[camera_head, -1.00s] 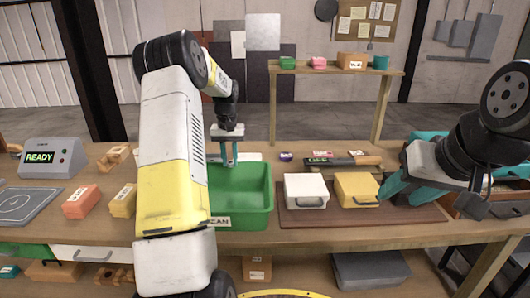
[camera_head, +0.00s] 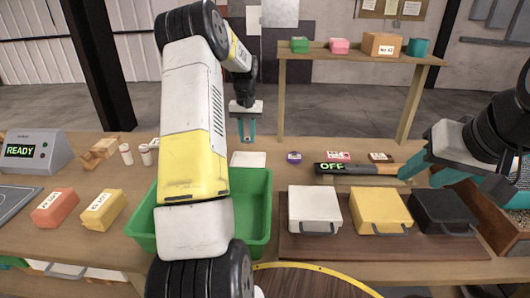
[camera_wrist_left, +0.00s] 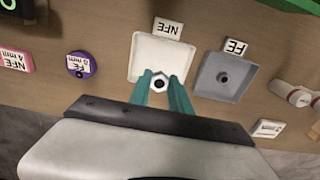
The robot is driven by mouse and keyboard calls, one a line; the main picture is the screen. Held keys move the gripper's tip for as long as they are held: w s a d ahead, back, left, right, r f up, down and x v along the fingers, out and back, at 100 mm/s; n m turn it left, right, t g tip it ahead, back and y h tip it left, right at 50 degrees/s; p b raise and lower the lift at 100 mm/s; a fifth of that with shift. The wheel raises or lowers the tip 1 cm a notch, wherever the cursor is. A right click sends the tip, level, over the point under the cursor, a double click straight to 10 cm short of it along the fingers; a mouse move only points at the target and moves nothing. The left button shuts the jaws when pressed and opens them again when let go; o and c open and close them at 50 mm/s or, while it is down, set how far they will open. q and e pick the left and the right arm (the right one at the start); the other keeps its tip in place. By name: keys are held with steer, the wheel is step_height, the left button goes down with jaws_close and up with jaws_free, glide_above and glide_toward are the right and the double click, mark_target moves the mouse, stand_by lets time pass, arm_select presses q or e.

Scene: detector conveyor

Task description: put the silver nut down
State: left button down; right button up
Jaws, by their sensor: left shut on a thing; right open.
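My left gripper (camera_head: 246,135) is shut on the silver nut (camera_wrist_left: 160,83), a small ring with a dark hole between the teal fingertips in the left wrist view. The nut shows over the near part of a white tray (camera_wrist_left: 150,55) labelled NFE; its height above the tray is hard to tell. A grey tray (camera_wrist_left: 212,88) labelled FE, with a dark round thing in it, is right of the white one. The white tray also shows in the head view (camera_head: 248,160), below my left gripper. My right gripper (camera_head: 408,170) is open by the detector wand's handle end.
A green bin (camera_head: 262,200) stands in front of the white tray, partly hidden by my left arm. The detector wand (camera_head: 345,168) reads OFF. White (camera_head: 314,204), yellow (camera_head: 378,206) and black (camera_head: 440,207) cases stand on a brown mat. A purple disc (camera_wrist_left: 80,65) lies left of the trays.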

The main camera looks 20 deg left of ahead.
mark_target(248, 165)
arm_select(q)
step_height(248, 165, down, 10)
steer(key=shift+r, duration=0.2)
steer(key=shift+f, duration=0.1)
steer(key=c, duration=1.2)
jaws_free()
